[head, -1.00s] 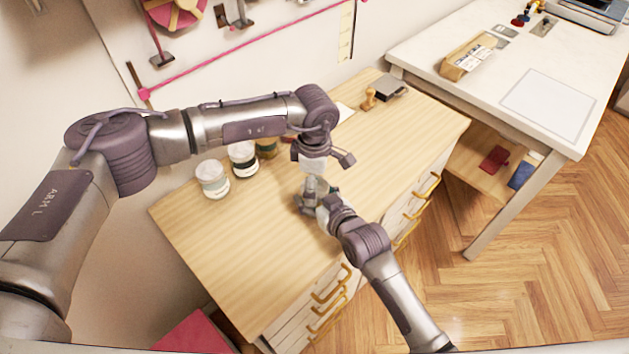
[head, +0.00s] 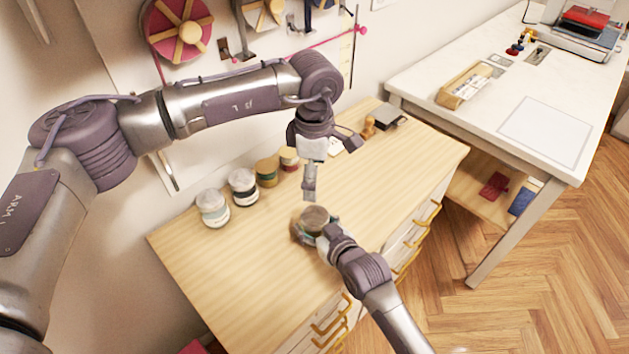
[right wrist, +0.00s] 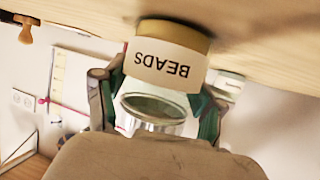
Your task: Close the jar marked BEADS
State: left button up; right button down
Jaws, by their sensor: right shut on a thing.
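The jar marked BEADS (right wrist: 165,60) is clear glass with a cream label and a tan band at its base. It appears upside down in the right wrist view, base toward the desk top. Its glass mouth shows no lid on it. In the head view the jar (head: 314,218) looks brown inside from above. My right gripper (right wrist: 160,108) is shut on the jar, one finger on each side. My left gripper (head: 310,190) points down just above and behind the jar, apart from it. I cannot tell its jaw state or whether it holds anything. I cannot make out a separate lid.
A row of several jars, including a white-lidded one (head: 212,207), stands along the desk's back left. A wooden-handled stamp (head: 368,127) and a dark pad (head: 391,116) lie at the back right. The wooden desk top (head: 230,270) is clear at front left. A white table (head: 460,125) adjoins right.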

jog(key=shift+c, duration=0.2)
grip_release()
jog(key=v, duration=1.2)
dwell(0.4)
